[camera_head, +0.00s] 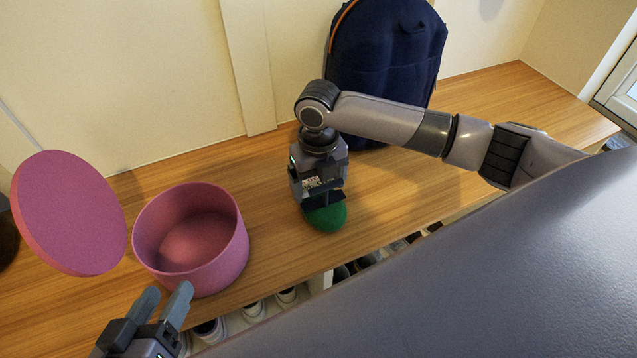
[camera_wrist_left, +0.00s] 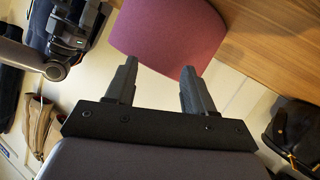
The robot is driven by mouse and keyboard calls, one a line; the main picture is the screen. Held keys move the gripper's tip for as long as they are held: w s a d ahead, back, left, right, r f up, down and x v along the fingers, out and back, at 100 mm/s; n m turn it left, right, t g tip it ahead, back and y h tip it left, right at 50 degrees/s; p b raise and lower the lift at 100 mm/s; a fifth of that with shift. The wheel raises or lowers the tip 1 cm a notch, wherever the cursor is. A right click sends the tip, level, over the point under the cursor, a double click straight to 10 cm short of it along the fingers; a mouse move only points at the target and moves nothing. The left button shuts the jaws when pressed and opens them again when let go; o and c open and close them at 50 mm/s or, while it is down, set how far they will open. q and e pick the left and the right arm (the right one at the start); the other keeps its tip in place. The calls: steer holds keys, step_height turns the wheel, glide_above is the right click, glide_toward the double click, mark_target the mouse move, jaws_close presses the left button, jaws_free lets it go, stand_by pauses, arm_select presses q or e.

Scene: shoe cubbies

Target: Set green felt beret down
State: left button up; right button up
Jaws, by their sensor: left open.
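The green felt beret (camera_head: 328,217) is at the wooden bench top, right of the round pink box. My right gripper (camera_head: 322,198) points down onto it and hides its back part. Its fingertips are too small and dark to show whether they grip it, and I cannot tell whether the beret rests fully on the wood. My left gripper (camera_head: 168,302) is open and empty in front of the pink box, apart from the beret. Its two spread fingers also show in the left wrist view (camera_wrist_left: 158,88).
The open pink box (camera_head: 222,262) stands on the bench top (camera_head: 270,265), with a tilted round pink lid (camera_head: 70,215) to its left. A navy backpack (camera_head: 385,55) stands against the wall behind my right arm. Shoes (camera_head: 254,310) sit in cubbies below the front edge.

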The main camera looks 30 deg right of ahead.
steer(key=o, duration=0.9)
steer(key=shift+f, duration=0.1)
arm_select(q)
steer(key=shift+r, duration=0.1)
arm_select(e)
steer(key=shift+r, duration=0.4)
arm_select(q)
steer(key=a+y+p, duration=0.1)
steer(key=a+p, duration=0.1)
steer(key=p, duration=0.1)
steer(key=s+a+r+m+y+p, duration=0.1)
steer(key=a+p, duration=0.1)
steer(key=shift+s+y, duration=0.1)
steer(key=shift+y, duration=0.2)
arm_select(e)
step_height(320, 180, up, 12)
steer(key=shift+f, duration=0.2)
